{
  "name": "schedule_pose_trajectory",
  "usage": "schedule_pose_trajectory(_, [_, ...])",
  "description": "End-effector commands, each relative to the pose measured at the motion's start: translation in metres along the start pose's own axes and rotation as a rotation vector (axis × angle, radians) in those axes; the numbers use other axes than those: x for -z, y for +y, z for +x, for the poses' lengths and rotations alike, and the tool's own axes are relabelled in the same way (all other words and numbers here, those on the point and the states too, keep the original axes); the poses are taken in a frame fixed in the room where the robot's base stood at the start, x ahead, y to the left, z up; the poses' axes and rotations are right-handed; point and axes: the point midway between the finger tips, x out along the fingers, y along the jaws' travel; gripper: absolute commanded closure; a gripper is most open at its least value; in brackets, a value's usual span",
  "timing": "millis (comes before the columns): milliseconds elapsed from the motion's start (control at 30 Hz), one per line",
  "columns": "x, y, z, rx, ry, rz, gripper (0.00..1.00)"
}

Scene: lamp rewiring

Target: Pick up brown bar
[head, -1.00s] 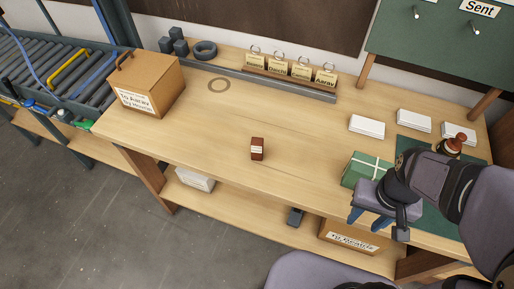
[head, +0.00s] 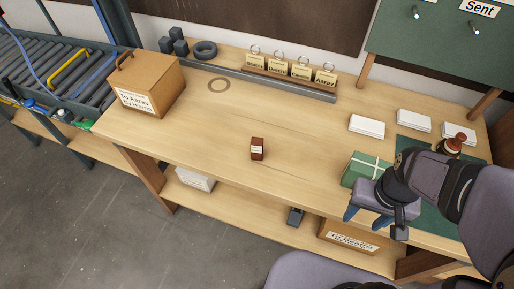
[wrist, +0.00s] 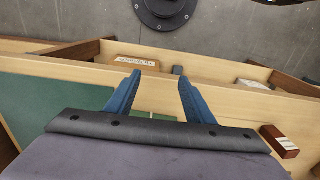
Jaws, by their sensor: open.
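The brown bar (head: 257,148) is a small reddish-brown block with a pale label, alone near the middle of the wooden table top. In the wrist view the brown bar (wrist: 280,141) shows at the lower right, outside the fingers. My gripper (head: 366,218) is at the table's front edge, well to the right of the bar. In the wrist view my gripper (wrist: 157,97) has its two blue fingers spread, with nothing between them.
A green box with a pale ribbon (head: 364,169) stands right beside my gripper. A brown carton (head: 148,86) stands at the table's left end. A tag rack (head: 290,73) and grey rail are at the back. The table around the bar is clear.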

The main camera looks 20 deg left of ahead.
Motion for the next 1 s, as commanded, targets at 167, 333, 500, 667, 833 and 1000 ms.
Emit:
schedule_pose_trajectory(167, [0.021,-0.039,-0.018,0.068,0.085,-0.073,0.52])
schedule_pose_trajectory(333, [0.071,-0.105,-0.023,0.169,0.289,-0.153,0.52])
schedule_pose_trajectory(500, [0.136,-0.156,-0.024,0.224,0.546,-0.154,0.52])
schedule_pose_trajectory(667, [0.186,-0.204,-0.037,0.268,0.803,-0.129,0.52])
schedule_pose_trajectory(833, [0.221,-0.245,-0.061,0.295,1.070,-0.075,0.52])
schedule_pose_trajectory(1000, [0.231,-0.274,-0.086,0.296,1.324,0.000,0.52])
